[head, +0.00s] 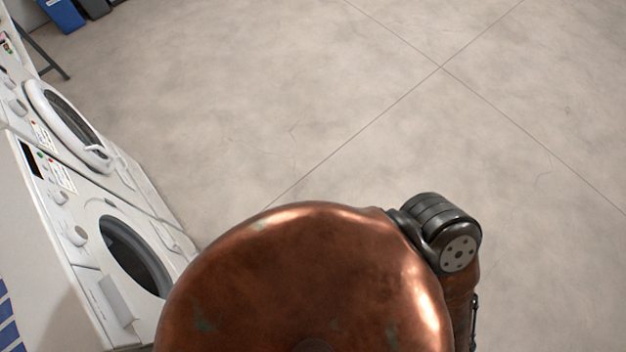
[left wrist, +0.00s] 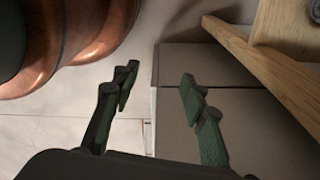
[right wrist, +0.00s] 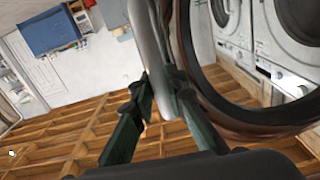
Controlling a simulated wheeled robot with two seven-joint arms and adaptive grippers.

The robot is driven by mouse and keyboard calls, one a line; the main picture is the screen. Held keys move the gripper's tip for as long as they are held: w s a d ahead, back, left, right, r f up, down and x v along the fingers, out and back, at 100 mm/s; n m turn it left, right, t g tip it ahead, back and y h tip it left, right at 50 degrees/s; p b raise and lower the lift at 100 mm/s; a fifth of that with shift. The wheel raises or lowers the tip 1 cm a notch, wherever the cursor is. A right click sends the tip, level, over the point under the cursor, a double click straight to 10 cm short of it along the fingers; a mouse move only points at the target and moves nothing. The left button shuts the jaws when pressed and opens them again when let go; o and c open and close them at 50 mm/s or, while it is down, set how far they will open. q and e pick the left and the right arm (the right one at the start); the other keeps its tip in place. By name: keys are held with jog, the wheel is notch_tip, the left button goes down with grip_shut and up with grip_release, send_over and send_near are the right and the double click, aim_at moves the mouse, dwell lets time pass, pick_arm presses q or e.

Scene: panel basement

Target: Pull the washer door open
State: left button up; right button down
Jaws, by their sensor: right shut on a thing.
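The near white washer (head: 88,235) stands at the left edge of the head view. Its round dark opening (head: 135,255) shows no door ring over it. In the right wrist view, a pale washer door rim (right wrist: 150,45) runs down between the fingers of my right gripper (right wrist: 160,95), which is shut on it. A large dark, coppery ring is beside it, with machines visible through it. My left gripper (left wrist: 157,90) is open and empty in the left wrist view. Neither gripper shows in the head view, where my copper body covers the bottom middle.
A second washer with its round door (head: 70,125) closed stands beyond the near one. Bare concrete floor (head: 330,110) is open ahead and to the right. In the left wrist view, wooden boards (left wrist: 275,60) and a brown box-like surface (left wrist: 240,110) are close to the left gripper.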

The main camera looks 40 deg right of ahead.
jog(key=shift+s+a, duration=0.1)
jog(key=shift+s, duration=0.25)
jog(key=c, duration=1.9)
grip_release()
jog(key=shift+c, duration=0.2)
pick_arm(q)
jog(key=shift+s, duration=0.1)
pick_arm(e)
jog(key=s+d, duration=0.1)
jog(key=s, duration=1.1)
jog(key=shift+d, duration=0.4)
jog(key=shift+f, duration=0.1)
